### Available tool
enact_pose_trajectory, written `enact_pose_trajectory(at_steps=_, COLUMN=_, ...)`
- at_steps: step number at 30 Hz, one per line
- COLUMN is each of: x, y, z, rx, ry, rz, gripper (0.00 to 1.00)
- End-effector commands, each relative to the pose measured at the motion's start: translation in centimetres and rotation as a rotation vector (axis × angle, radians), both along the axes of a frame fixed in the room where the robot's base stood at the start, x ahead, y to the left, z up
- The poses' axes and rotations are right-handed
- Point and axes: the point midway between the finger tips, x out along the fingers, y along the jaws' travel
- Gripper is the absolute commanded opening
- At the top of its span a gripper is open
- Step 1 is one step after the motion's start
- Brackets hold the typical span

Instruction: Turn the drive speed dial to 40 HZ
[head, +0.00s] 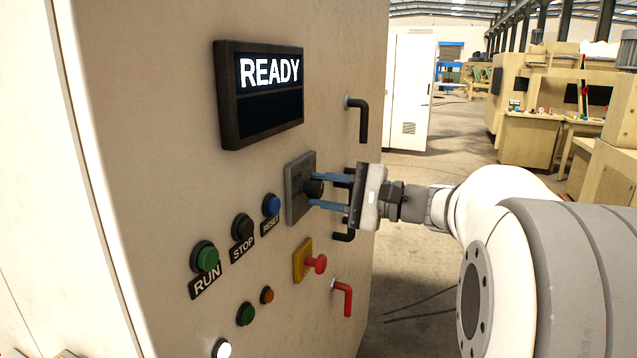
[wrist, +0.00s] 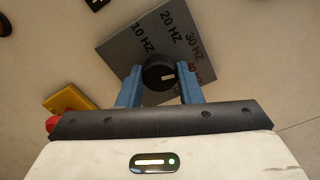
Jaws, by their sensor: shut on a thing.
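The drive speed dial is a round black knob (head: 314,188) on a square grey plate (head: 296,207) on the cabinet front. My gripper (head: 318,191) has its two blue fingers shut on the knob, one on either side. In the wrist view the knob (wrist: 158,72) sits between the fingers of my gripper (wrist: 160,84). The grey plate (wrist: 120,50) there reads 10 HZ, 20 HZ, 30 HZ and a partly covered 40 HZ. The knob's pale mark points right, roughly toward the 40 HZ label; the right finger hides part of that side.
A display (head: 270,90) above reads READY. RUN (head: 207,257), STOP (head: 243,227) and RESET (head: 271,204) buttons are left of the dial. A red knob on a yellow plate (head: 303,260) is just below. Black (head: 360,118) and red (head: 345,297) handles stick out at right.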

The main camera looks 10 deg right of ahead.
Motion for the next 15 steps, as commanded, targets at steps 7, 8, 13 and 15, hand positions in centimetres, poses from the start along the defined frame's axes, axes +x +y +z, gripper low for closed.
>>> enact_pose_trajectory(at_steps=7, x=0.04, y=-0.18, z=0.16, rx=0.133, ry=0.186, rz=-0.006, gripper=0.09)
enact_pose_trajectory(at_steps=8, x=0.03, y=-0.17, z=0.14, rx=0.149, ry=0.207, rz=-0.006, gripper=0.09)
enact_pose_trajectory(at_steps=13, x=0.03, y=-0.18, z=0.09, rx=0.221, ry=0.306, rz=-0.006, gripper=0.09)
enact_pose_trajectory(at_steps=15, x=0.02, y=-0.18, z=0.03, rx=0.247, ry=0.341, rz=-0.006, gripper=0.09)
